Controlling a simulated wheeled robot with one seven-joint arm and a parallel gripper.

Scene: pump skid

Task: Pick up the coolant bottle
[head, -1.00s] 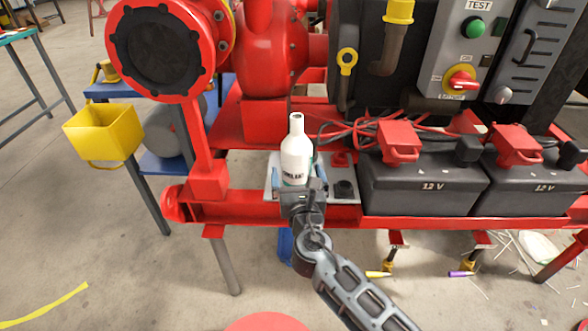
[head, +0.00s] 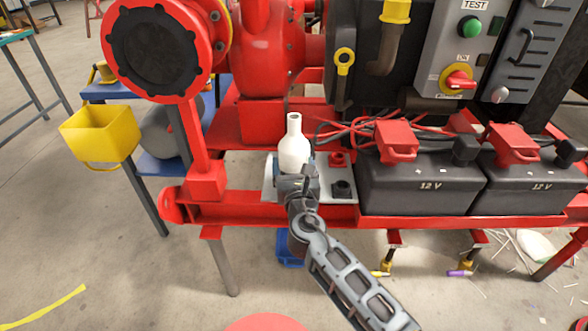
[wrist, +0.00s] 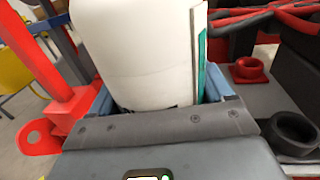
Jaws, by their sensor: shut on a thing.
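The coolant bottle (head: 294,146) is white with a narrow neck and stands upright over a pale grey plate (head: 268,190) on the red skid. My gripper (head: 296,176) is at the lower part of the bottle, on its near side. In the wrist view the white bottle (wrist: 140,50) fills the middle, with a blue finger on each side of it. My gripper (wrist: 160,100) is shut on the bottle. A green and white label edge shows on the bottle's right side. The bottle's base is hidden, so I cannot tell whether it touches the plate.
Two black 12 V batteries (head: 420,190) with red terminal covers stand to the right. A red cup and a black cup (head: 342,189) sit on the plate right of the bottle. The red pump (head: 268,60) rises behind. A yellow bin (head: 100,135) hangs at left.

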